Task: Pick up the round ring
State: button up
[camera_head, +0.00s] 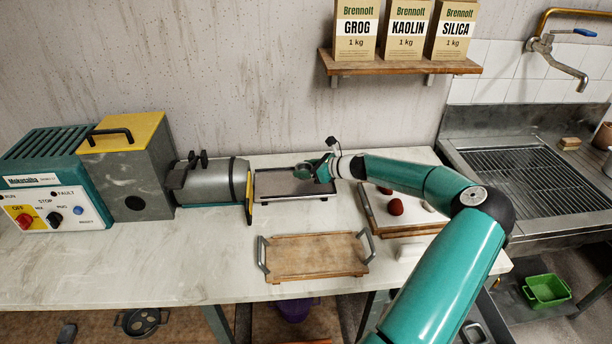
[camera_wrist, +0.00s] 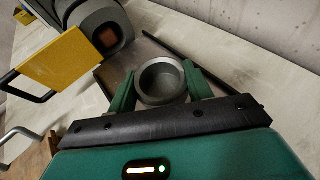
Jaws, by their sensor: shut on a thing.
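The round ring (camera_wrist: 161,82) is a grey, thick-walled ring, seen in the wrist view between the two green fingers. My gripper (camera_wrist: 160,90) is shut on it, with one finger against each side. In the head view my gripper (camera_head: 312,170) is over the shallow dark-rimmed tray (camera_head: 290,197) to the right of the machine's outlet. The ring is small there and partly hidden by the fingers. I cannot tell whether the ring touches the tray.
A grey and yellow clay machine (camera_head: 130,165) stands at the left, with a yellow plate (camera_wrist: 52,68) at its outlet. A wooden board with grey handles (camera_head: 315,256) lies in front. A tray with reddish lumps (camera_head: 410,222) lies under my arm. A shelf (camera_head: 400,66) hangs above.

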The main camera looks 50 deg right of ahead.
jog(key=s+a+r, duration=0.7)
jog(key=s+r, duration=0.3)
jog(key=s, duration=0.2)
jog(key=shift+a+f, duration=0.1)
jog(key=shift+a, duration=0.05)
